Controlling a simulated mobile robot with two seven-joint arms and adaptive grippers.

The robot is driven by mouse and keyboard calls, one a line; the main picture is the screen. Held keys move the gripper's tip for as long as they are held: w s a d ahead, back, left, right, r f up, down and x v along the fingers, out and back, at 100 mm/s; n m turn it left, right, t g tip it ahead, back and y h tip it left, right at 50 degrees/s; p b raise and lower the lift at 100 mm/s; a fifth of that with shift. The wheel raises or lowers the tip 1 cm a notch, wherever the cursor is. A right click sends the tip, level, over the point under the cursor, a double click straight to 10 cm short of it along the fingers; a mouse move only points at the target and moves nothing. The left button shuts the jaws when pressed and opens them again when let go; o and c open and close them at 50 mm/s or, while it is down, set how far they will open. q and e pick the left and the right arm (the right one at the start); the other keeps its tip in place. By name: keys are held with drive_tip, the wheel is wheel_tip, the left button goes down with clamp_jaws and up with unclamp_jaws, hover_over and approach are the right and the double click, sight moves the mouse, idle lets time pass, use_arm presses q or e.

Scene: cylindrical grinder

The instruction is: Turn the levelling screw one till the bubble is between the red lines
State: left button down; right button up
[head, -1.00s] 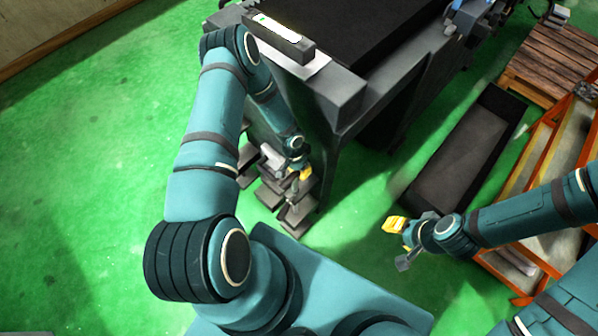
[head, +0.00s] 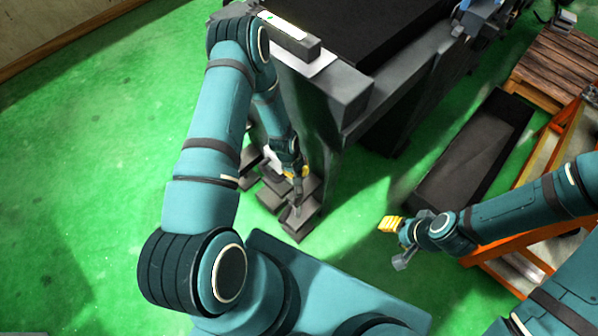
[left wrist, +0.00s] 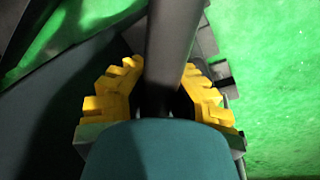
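The levelling screw (head: 298,190) is a dark upright rod above a block-like foot at the near corner of the machine. In the left wrist view it is a thick dark grey cylinder (left wrist: 172,45). My left gripper (head: 293,172) is at this rod. Its yellow fingers (left wrist: 163,82) lie on both sides of the cylinder, seemingly touching it. The level (head: 284,26) is a pale strip on a dark bar on top of the machine. A small green spot shows near its left end; red lines are too small to tell. My right gripper (head: 396,243) is open and empty over the floor.
The dark grinder body (head: 345,95) rises right beside my left gripper. Several dark blocks (head: 268,195) lie around its foot. A black tray (head: 470,150), an orange-framed rack (head: 550,170) and a wooden pallet (head: 560,65) are at the right. Green floor at the left is clear.

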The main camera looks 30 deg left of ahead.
use_arm(q)
drive_tip(key=n, duration=0.2)
drive_tip(key=s+n, duration=0.1)
drive_tip(key=n, duration=0.1)
drive_tip(key=shift+a+t, duration=0.1)
drive_tip(key=shift+t, duration=0.2)
drive_tip(key=shift+s+a+n+y+b, duration=0.15)
drive_tip(key=shift+n+y+b, duration=0.3)
drive_tip(key=shift+n, duration=1.35)
drive_tip(key=c, duration=0.8)
unclamp_jaws()
drive_tip(key=shift+r, duration=0.1)
drive_tip(key=shift+o, duration=0.3)
drive_tip(key=shift+a, duration=0.1)
wheel_tip(320, 180, up, 12)
drive_tip(key=s, duration=0.2)
drive_tip(key=shift+a, duration=0.35)
